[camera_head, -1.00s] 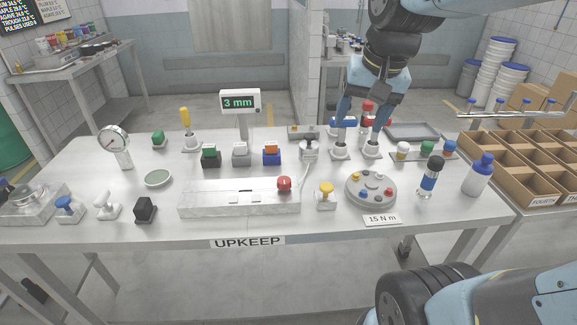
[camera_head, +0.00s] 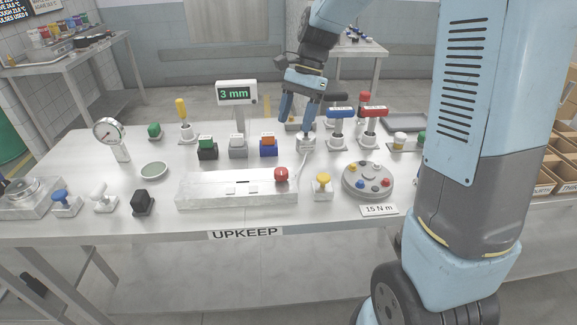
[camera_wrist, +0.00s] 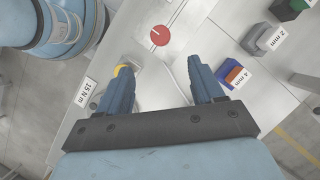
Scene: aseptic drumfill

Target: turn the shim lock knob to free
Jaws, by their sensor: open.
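A red knob (camera_head: 281,174) sits at the right end of a pale metal block (camera_head: 225,191) on the bench; it looks like the shim lock knob. In the wrist view the red knob (camera_wrist: 160,36) is seen from above, with a short white mark on its face. My gripper (camera_head: 297,120) is open and empty, pointing down above the back of the bench, behind and slightly right of the red knob. In the wrist view its two fingers (camera_wrist: 159,68) are wide apart, with the knob beyond the fingertips and touching neither.
A yellow knob (camera_head: 322,181) and a round grey plate (camera_head: 368,181) stand right of the block. Shim holders, including a blue one (camera_head: 268,147), stand behind it. Blue-handled (camera_head: 338,126) and red-handled (camera_head: 370,126) tools stand upright right of my gripper. A display (camera_head: 236,94) reads 3 mm.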

